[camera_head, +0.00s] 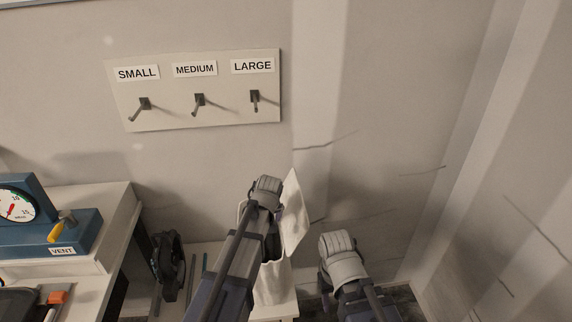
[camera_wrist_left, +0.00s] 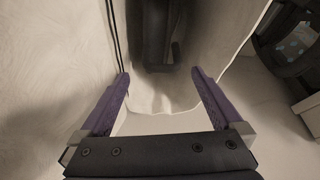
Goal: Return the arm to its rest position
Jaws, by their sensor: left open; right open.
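My left gripper (camera_wrist_left: 159,74) is open, its two purple fingers apart with nothing held between them. Ahead of it in the left wrist view is a pale container (camera_wrist_left: 165,122) with a dark shape inside. In the head view my left arm reaches up the middle, in front of a white bin (camera_head: 273,285) with a raised white flap (camera_head: 295,215); its jaws are hidden there. My right arm stands to the right of the bin, with a rounded grey joint on top. My right gripper (camera_head: 326,284) shows only partly beside that joint, apart from the bin and holding nothing visible.
A wall board (camera_head: 195,118) has hooks labelled SMALL, MEDIUM and LARGE, all empty. At left, a white bench (camera_head: 115,215) carries a blue gauge unit (camera_head: 80,232) marked VENT. A black reel-like object (camera_head: 168,265) stands beside the bench.

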